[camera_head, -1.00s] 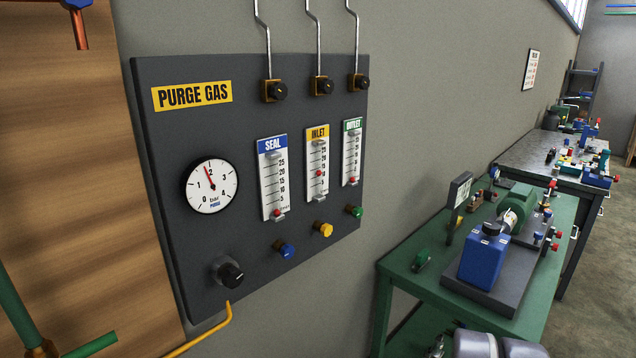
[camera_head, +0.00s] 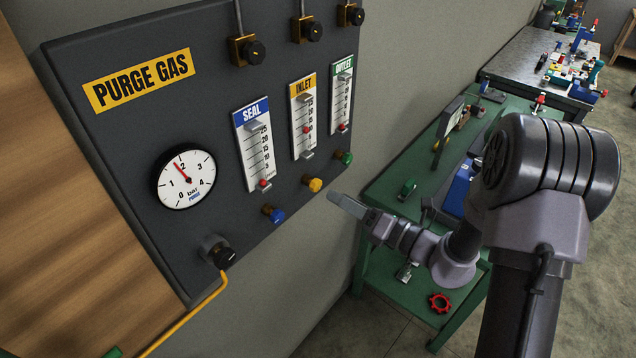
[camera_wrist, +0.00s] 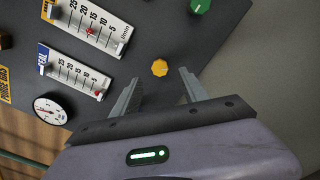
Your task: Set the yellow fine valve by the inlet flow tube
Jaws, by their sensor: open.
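The yellow fine valve (camera_head: 313,184) is a small knob on the dark purge gas panel, below the inlet flow tube (camera_head: 304,127). The tube's red float sits around the middle of its scale. My gripper (camera_head: 341,203) is to the lower right of the yellow valve in the head view, apart from it. In the wrist view the jaws of my gripper (camera_wrist: 158,88) are open and empty. The yellow valve (camera_wrist: 160,68) shows just beyond and between the fingertips there. The inlet tube (camera_wrist: 93,25) is to its upper left in that view.
The blue knob (camera_head: 273,213) and green knob (camera_head: 343,158) sit on either side of the yellow one. A pressure gauge (camera_head: 186,180) and black knob (camera_head: 218,252) are at the left. A green bench (camera_head: 375,190) with equipment stands to the right of the panel.

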